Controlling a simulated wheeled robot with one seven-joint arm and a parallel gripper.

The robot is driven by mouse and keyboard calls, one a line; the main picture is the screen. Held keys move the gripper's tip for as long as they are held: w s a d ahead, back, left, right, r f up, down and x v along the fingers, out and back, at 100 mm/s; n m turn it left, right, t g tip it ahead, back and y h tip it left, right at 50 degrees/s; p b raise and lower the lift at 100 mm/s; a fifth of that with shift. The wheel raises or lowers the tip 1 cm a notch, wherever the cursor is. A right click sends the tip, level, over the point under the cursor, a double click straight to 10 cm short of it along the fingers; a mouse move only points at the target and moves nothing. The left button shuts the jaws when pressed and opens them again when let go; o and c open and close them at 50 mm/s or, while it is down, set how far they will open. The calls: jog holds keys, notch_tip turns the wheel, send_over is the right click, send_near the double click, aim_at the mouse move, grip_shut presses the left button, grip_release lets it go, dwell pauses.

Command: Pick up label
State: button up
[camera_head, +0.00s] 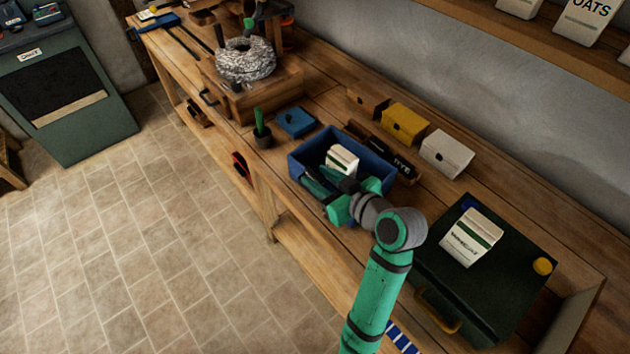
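No loose label can be made out for certain. A dark strip lettered "RYE" (381,149) lies behind the bin. My gripper (325,194) reaches over the bin's front side, close in front of the carton. Its fingers are small, dark and partly hidden by the wrist, so I cannot tell whether they are open or hold anything.
Yellow (404,125) and white (446,153) boxes stand behind the bin. The tiled floor is clear.

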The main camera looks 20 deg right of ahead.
jog(key=shift+x, duration=1.05)
grip_shut()
jog(key=shift+r, duration=0.1)
